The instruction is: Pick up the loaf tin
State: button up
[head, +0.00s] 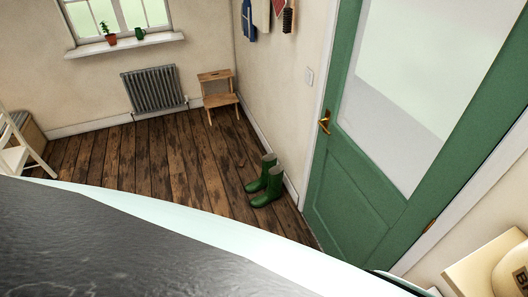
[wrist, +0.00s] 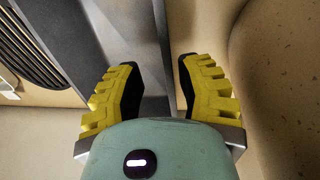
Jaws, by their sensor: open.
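I cannot make out the loaf tin for certain in either view. In the wrist view my gripper (wrist: 156,68) is open, with its two yellow ridged fingers apart and nothing held between them. A grey smooth surface (wrist: 155,40) with a dark upright edge shows beyond and between the fingers; I cannot tell what it belongs to. My gripper does not show in the head view.
A green door (head: 360,190) stands at the right, with green boots (head: 268,185) beside it. A wooden step stool (head: 219,95) and a radiator (head: 152,89) are farther back. A cream lettered container (head: 512,270) shows at the lower right. The wooden floor (head: 150,150) is open.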

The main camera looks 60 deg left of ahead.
notch_tip(320, 180, down, 5)
jog(key=shift+s+d+r+b, duration=0.1)
jog(key=shift+s+b, duration=0.05)
jog(key=shift+b, duration=0.7)
jog(key=shift+r, duration=0.1)
grip_shut()
